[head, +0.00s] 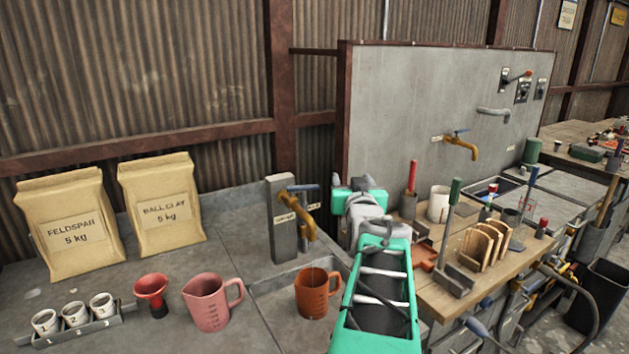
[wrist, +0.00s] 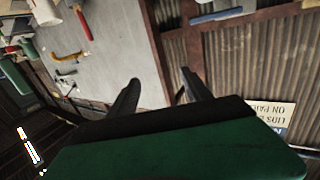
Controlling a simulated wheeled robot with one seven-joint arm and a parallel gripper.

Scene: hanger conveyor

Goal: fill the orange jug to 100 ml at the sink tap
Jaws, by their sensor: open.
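The orange jug (head: 312,293) stands upright in the shallow sink (head: 268,290), below and slightly in front of the tap. It has dark measuring marks on its side and a handle to the right; its water level cannot be read. The sink tap (head: 303,222) is brass with a blue lever (head: 303,188), mounted on a grey post. My gripper is raised to the right of the tap, apart from the jug. In the wrist view my gripper (wrist: 160,78) is open with nothing between its fingers, facing the wall; its fingertips are unclear in the head view.
A pink jug (head: 210,302), a red funnel (head: 152,293) and a tray of numbered cups stand left of the sink. Feldspar (head: 70,225) and ball clay (head: 161,208) bags stand behind. A wooden bench (head: 450,300) with tools is at right. Another brass tap (head: 461,146) is on the panel.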

